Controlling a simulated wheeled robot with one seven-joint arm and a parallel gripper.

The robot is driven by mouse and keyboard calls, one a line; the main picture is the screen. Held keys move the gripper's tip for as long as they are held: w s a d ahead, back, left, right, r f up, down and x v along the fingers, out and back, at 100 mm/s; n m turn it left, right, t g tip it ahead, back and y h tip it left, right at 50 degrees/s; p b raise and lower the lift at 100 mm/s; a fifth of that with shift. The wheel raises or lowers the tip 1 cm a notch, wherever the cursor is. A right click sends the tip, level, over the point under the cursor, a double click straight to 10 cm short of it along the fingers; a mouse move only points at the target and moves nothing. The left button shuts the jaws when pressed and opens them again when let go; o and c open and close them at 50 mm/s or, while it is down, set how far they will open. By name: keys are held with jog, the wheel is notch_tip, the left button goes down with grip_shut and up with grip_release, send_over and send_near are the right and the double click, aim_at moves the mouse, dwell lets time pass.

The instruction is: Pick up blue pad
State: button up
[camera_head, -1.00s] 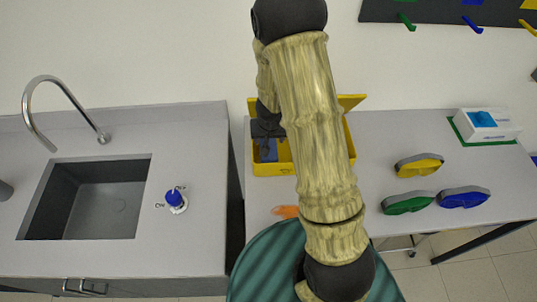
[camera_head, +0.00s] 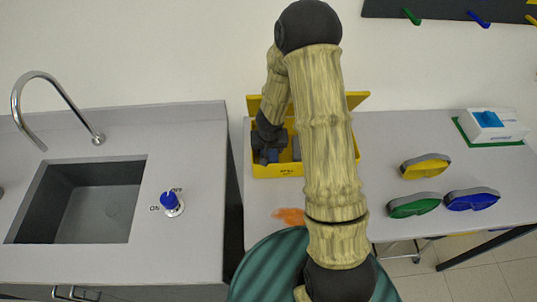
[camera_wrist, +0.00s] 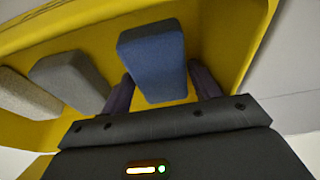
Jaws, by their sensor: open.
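The blue pad (camera_wrist: 153,60) is a blue block inside the yellow box (camera_wrist: 228,30) in the wrist view. My gripper (camera_wrist: 160,95) is open, with one dark finger on each side of the pad's near end. I cannot tell whether the fingers touch it. In the head view my gripper (camera_head: 268,156) reaches down into the left part of the yellow box (camera_head: 275,172), and my arm hides much of the box.
Two grey pads, a darker one (camera_wrist: 70,80) and a lighter one (camera_wrist: 25,92), lie left of the blue pad. Yellow (camera_head: 425,166), green (camera_head: 413,205) and blue (camera_head: 471,199) goggle-shaped items lie on the table right of the box. A sink (camera_head: 85,200) stands left.

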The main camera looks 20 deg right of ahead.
dwell(0.5)
jog(key=c, duration=0.6)
jog(key=shift+r, duration=0.2)
jog(key=shift+r+p, duration=0.8)
jog(key=shift+p, duration=0.4)
jog(key=shift+w+a+f+b, duration=0.1)
jog(key=shift+f+b, duration=0.3)
jog(key=shift+b, duration=1)
jog(key=b, duration=0.1)
jog(key=t+b, duration=0.1)
jog(key=b, duration=0.1)
jog(key=shift+s+f, duration=0.15)
jog(key=shift+s, duration=0.1)
jog(key=shift+s+b, duration=0.15)
jog(key=shift+b, duration=0.75)
jog(key=shift+f+t+b, duration=0.1)
jog(key=shift+t+b, duration=0.4)
jog(key=shift+b, duration=0.75)
